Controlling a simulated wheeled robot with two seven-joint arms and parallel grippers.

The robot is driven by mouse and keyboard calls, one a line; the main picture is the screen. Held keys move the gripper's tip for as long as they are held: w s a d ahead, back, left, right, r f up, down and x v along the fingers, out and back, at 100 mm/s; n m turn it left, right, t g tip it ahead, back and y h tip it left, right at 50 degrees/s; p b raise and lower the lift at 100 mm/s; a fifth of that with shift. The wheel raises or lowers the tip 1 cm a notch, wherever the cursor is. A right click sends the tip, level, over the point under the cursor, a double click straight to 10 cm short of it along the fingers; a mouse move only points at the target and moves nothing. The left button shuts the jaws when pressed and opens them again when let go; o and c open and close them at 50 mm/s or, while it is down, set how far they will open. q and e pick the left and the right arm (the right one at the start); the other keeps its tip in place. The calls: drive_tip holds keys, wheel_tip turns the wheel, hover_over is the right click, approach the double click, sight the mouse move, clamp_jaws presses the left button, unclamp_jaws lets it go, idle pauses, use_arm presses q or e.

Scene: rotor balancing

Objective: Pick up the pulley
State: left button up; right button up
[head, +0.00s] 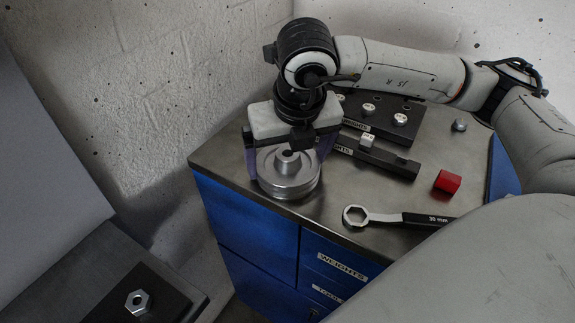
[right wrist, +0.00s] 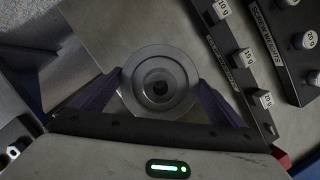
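The pulley (head: 289,183) is a silver stepped metal disc with a hub and a centre hole. In the right wrist view the fingertips (right wrist: 161,80) are at or very close to the rim. I cannot tell whether they press on it. My left gripper is not in view.
Black weight racks (head: 376,157) stand just right of the pulley. A red block (head: 447,181), a ring wrench (head: 385,217) and a small grey part (head: 459,125) lie further right. A black plate with a nut (head: 137,302) is on a separate surface at lower left.

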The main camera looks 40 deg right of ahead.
drive_tip(key=shift+w+r, duration=0.1)
drive_tip(key=shift+c, duration=1.4)
drive_tip(key=shift+r, duration=0.1)
wheel_tip(320, 180, up, 10)
